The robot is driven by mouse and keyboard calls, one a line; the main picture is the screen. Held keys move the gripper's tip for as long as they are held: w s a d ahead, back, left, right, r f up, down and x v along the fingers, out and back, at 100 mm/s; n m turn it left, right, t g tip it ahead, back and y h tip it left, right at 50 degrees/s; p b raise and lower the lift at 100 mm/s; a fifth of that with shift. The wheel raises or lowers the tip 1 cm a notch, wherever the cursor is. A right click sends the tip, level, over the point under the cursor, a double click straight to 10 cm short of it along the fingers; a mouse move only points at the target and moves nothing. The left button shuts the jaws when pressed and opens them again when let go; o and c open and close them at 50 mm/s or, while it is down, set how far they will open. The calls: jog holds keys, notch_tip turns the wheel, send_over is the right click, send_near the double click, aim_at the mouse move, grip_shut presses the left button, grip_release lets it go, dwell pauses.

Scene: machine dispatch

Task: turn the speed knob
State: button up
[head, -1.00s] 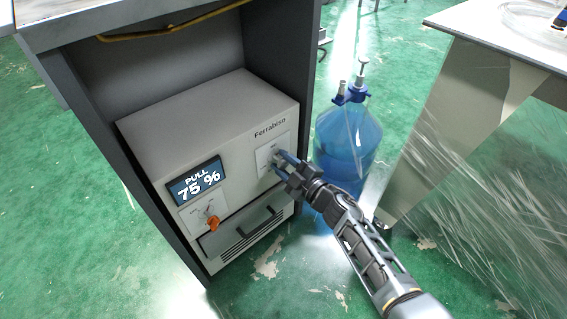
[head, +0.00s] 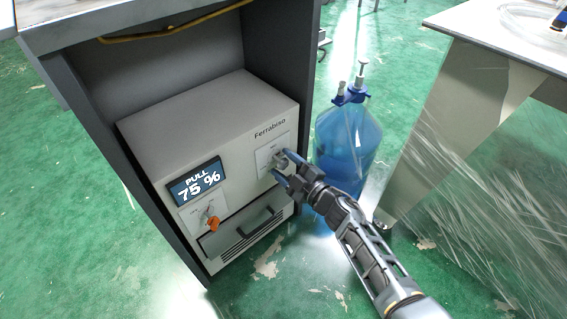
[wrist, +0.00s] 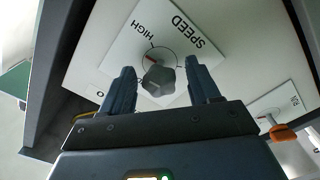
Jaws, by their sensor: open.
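The speed knob (wrist: 158,80) is a grey lobed knob on a white plate marked SPEED (wrist: 196,43) and HIGH. A small red mark shows at the dial's edge on the HIGH side. In the wrist view my gripper (wrist: 159,66) is open, with one finger on each side of the knob. Gaps show between the fingers and the knob. In the head view my gripper (head: 284,167) is at the right of the machine's front, and the knob (head: 279,159) is partly hidden by it.
An orange knob (head: 211,223) sits below the display. A blue water jug (head: 347,145) stands close at the right of the cabinet. A table (head: 480,60) is farther right.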

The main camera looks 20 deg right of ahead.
jog(key=p+v, duration=0.2)
jog(key=v, duration=0.5)
jog(key=shift+p, duration=0.3)
jog(key=s+a+r+m+h, duration=0.2)
jog(key=s+m, duration=0.1)
jog(key=s, duration=0.6)
jog(key=s+a+r+m+h, duration=0.1)
jog(key=s+r+m, duration=0.2)
jog(key=s, duration=0.7)
jog(key=s+a+r+m+h, duration=0.2)
jog(key=s+m, duration=0.1)
jog(key=s, duration=0.6)
jog(key=s+d+r+m+g, duration=0.1)
jog(key=s+d+r+m, duration=0.15)
jog(key=s+r, duration=0.65)
jog(key=s+r+m+p, duration=0.1)
jog(key=s+r+p, duration=0.2)
jog(key=r+p, duration=0.8)
jog(key=s+r+m+g+p, duration=0.1)
jog(key=s+r+p, duration=0.2)
jog(key=r+p, duration=0.9)
notch_tip(320, 180, up, 6)
jog(key=shift+h, duration=0.3)
